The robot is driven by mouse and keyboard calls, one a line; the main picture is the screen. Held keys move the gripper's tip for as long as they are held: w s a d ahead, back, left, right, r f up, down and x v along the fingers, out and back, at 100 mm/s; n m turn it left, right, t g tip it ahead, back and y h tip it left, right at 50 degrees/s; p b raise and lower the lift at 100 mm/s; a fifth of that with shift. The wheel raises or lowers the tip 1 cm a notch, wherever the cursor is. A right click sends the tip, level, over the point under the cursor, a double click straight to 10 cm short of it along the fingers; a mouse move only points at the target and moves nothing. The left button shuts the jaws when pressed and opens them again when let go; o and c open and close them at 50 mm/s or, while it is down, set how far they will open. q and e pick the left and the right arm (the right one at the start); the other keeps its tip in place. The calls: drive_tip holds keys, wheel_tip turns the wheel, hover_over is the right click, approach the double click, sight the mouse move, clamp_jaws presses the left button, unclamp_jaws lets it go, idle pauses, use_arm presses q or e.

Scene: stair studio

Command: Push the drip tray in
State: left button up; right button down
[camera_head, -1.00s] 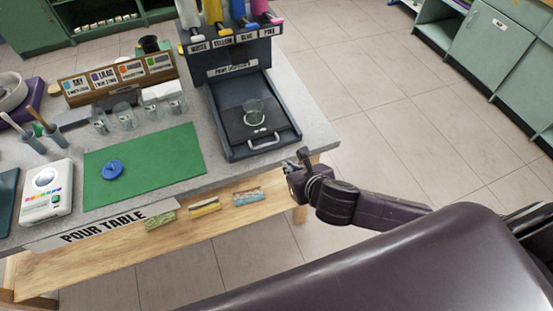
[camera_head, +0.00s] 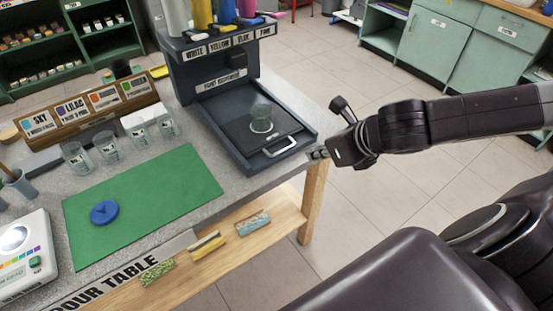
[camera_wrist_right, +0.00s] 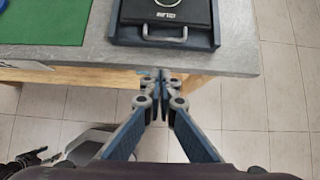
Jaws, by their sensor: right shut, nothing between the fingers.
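The dark drip tray (camera_head: 243,133) sits in the base of the paint dispenser (camera_head: 213,62), at the right end of the table.
A green mat (camera_head: 150,205) with a blue disc (camera_head: 104,212) lies left of the dispenser. Several clear cups (camera_head: 106,146) and a labelled wooden rack (camera_head: 85,115) stand behind it. Small packets (camera_head: 208,245) lie on the lower shelf. The floor to the right is clear.

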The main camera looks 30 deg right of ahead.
drive_tip(key=x, duration=0.7)
drive_tip(key=w+x, duration=0.1)
drive_tip(key=x, duration=0.3)
drive_tip(key=shift+w+d+r+b, duration=0.15)
drive_tip(key=shift+w+b, duration=0.1)
drive_tip(key=shift+b, duration=0.15)
use_arm(q)
drive_tip(key=shift+s+d+f, duration=0.15)
drive_tip(key=shift+d+f, duration=0.05)
drive_tip(key=shift+f, duration=0.15)
use_arm(e)
drive_tip(key=shift+w+f, duration=0.25)
drive_tip(key=shift+w, duration=0.55)
